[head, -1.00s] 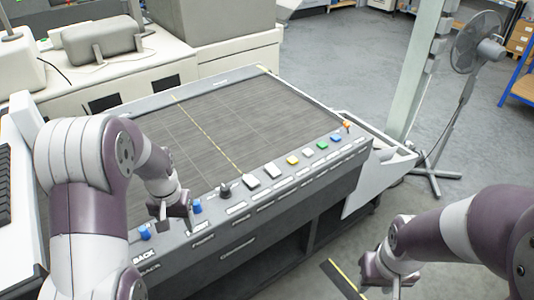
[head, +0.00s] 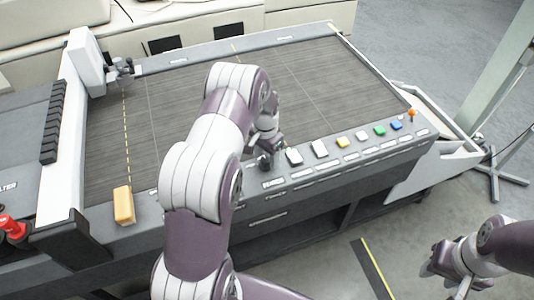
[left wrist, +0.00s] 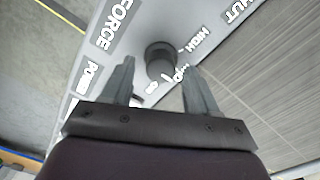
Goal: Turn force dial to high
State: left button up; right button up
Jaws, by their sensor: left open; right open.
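The force dial is a dark round knob on the console's sloped front strip, next to a white button. In the left wrist view the dial (left wrist: 159,58) shows near the top middle, with "FORCE" lettered to its left and "HIGH" to its right. My left gripper (left wrist: 159,72) is open, its two fingers pointing at the dial with one on either side; whether they touch it I cannot tell. In the head view my left gripper (head: 272,143) is over the dial (head: 264,161), partly hiding it. My right gripper (head: 452,268) is open and empty, out over the floor at the lower right.
A yellow block (head: 124,206) and a red knob (head: 12,226) are at the left. The grey bed (head: 330,80) is clear.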

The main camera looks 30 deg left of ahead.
pick_arm(q)
jog(key=shift+s+a+f, duration=0.1)
jog(key=shift+s+f, duration=0.05)
jog(key=shift+s, duration=0.3)
jog(key=shift+w, duration=0.1)
jog(key=shift+w+f, duration=0.1)
jog(key=shift+w, duration=0.05)
jog(key=c, duration=1)
jog(key=shift+c, duration=0.2)
pick_arm(e)
jog(key=shift+s+a+r, duration=0.1)
jog(key=shift+s+r, duration=0.1)
jog(key=shift+s, duration=0.1)
